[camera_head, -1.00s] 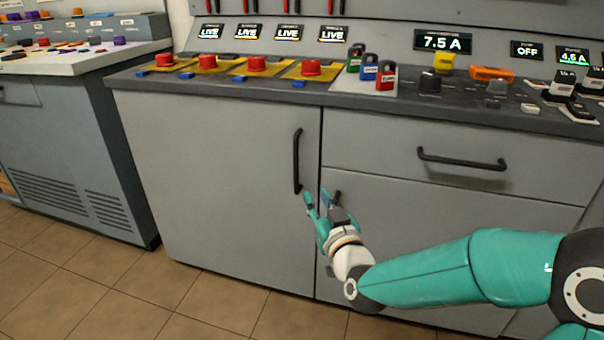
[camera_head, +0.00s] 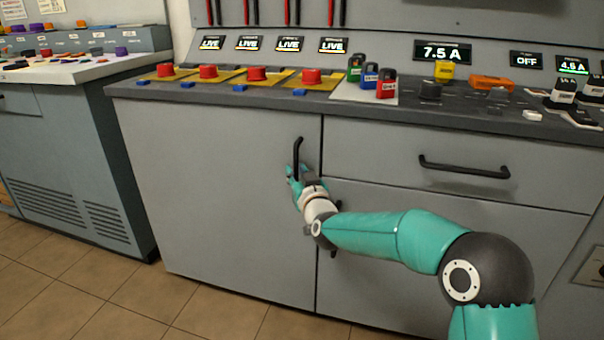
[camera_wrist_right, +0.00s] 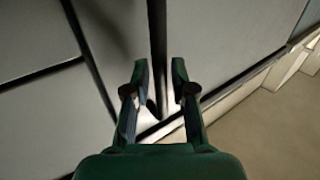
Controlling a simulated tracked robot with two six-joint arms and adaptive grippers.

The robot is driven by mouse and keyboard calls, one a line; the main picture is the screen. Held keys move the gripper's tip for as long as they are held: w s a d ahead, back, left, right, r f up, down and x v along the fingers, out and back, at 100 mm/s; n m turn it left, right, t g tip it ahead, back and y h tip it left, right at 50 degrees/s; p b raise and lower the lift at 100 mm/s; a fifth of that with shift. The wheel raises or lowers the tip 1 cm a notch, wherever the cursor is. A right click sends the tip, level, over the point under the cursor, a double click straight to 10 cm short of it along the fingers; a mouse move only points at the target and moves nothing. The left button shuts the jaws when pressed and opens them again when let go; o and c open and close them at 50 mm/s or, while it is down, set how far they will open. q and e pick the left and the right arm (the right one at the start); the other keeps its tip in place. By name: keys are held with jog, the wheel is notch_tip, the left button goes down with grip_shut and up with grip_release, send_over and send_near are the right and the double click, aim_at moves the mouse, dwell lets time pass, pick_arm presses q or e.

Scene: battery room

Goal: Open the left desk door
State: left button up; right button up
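The left desk door (camera_head: 215,190) is a grey panel and sits shut, flush with the desk front. Its black vertical bar handle (camera_head: 299,152) is near the door's right edge. My right gripper (camera_head: 295,170) is at the lower part of this handle and hides its lower end. In the right wrist view the dark handle bar (camera_wrist_right: 157,45) runs down between the two fingers of my right gripper (camera_wrist_right: 159,72). The fingers are apart, with a gap on each side of the bar. My left gripper is not in view.
A drawer (camera_head: 450,160) with a black horizontal handle (camera_head: 464,167) is right of the door. The desk top (camera_head: 330,98) above holds red buttons, coloured padlocks and switches. A blue-grey console (camera_head: 75,160) stands to the left. The tiled floor (camera_head: 130,305) in front is clear.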

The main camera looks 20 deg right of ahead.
jog(key=shift+w, duration=0.35)
grip_shut()
